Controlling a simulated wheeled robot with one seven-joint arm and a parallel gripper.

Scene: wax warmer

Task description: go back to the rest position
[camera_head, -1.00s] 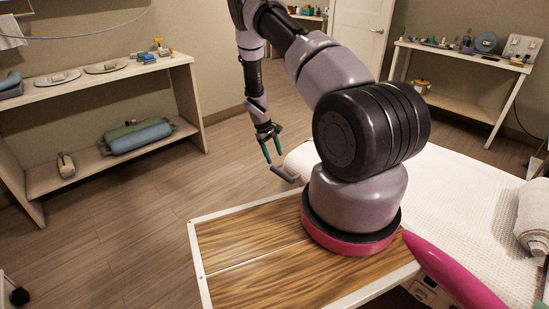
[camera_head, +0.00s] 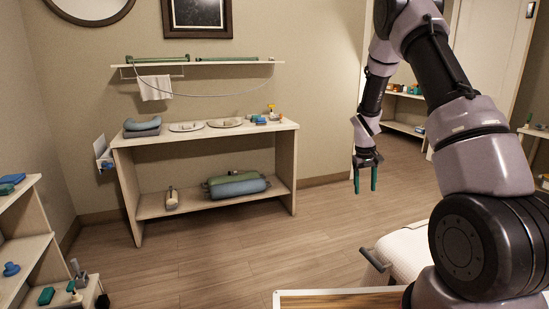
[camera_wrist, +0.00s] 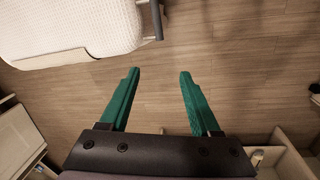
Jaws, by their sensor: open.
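My gripper (camera_head: 365,180) hangs at the end of my arm, right of the middle in the head view, with its two green fingers pointing down. In the wrist view my gripper (camera_wrist: 156,95) shows its fingers spread apart, with only bare wooden floor between and beyond them. It is open and empty and touches nothing. My arm bends over from the right side of the head view.
A white-covered bed (camera_head: 408,250) with a grey rail stands below and right of my gripper; it also shows in the wrist view (camera_wrist: 75,28). A two-level wooden table (camera_head: 215,137) holds trays, towels and bolsters. A shelf (camera_head: 22,240) stands at left. The middle floor is clear.

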